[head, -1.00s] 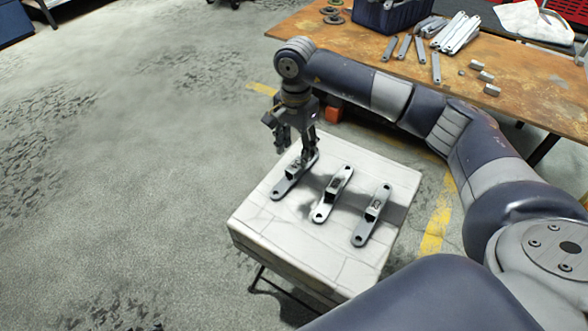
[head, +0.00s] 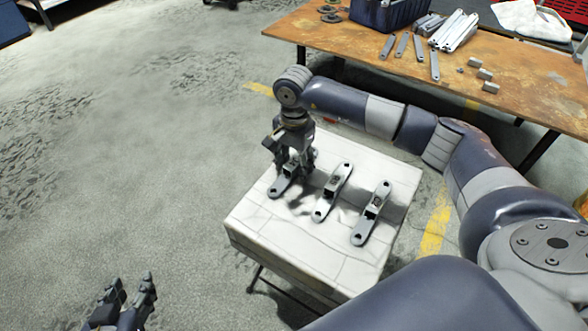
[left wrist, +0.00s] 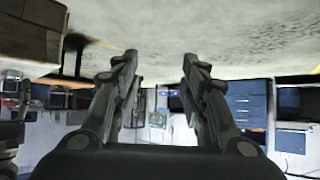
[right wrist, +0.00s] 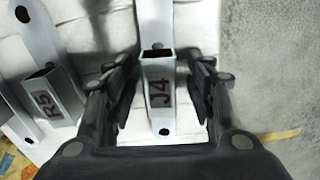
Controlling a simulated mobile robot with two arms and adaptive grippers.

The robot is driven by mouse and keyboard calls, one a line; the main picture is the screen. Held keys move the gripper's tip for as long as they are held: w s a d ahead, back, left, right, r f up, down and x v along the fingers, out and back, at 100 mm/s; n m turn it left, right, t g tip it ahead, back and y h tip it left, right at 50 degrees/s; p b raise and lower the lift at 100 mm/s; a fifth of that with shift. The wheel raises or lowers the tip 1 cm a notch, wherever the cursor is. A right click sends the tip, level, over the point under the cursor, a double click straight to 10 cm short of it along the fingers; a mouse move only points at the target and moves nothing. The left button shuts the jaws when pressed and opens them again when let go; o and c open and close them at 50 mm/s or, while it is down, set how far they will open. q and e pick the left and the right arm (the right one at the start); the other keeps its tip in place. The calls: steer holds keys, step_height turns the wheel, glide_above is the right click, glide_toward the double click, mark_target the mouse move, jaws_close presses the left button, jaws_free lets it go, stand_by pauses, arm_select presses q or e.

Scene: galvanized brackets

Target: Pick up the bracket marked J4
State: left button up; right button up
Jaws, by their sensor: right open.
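The J4 bracket (right wrist: 160,88) is a grey metal strip with end holes and a raised box marked J4. In the head view it is the leftmost bracket (head: 277,191) on the white stand, partly hidden by my gripper. My right gripper (head: 293,166) is down over it, open, with one finger on each side of the raised box and gaps visible in the right wrist view. My left gripper (head: 127,303) is low at the lower left, away from the stand. The left wrist view shows its fingers (left wrist: 160,60) apart and empty.
A bracket marked R5 (right wrist: 47,92) lies beside J4, in the middle (head: 333,192) of the row; a third bracket (head: 371,213) lies right of it. The white stand (head: 290,245) is clear in front. A rusty table (head: 530,85) with metal parts stands behind.

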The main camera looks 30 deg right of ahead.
jaws_close()
steer(key=shift+r, duration=0.15)
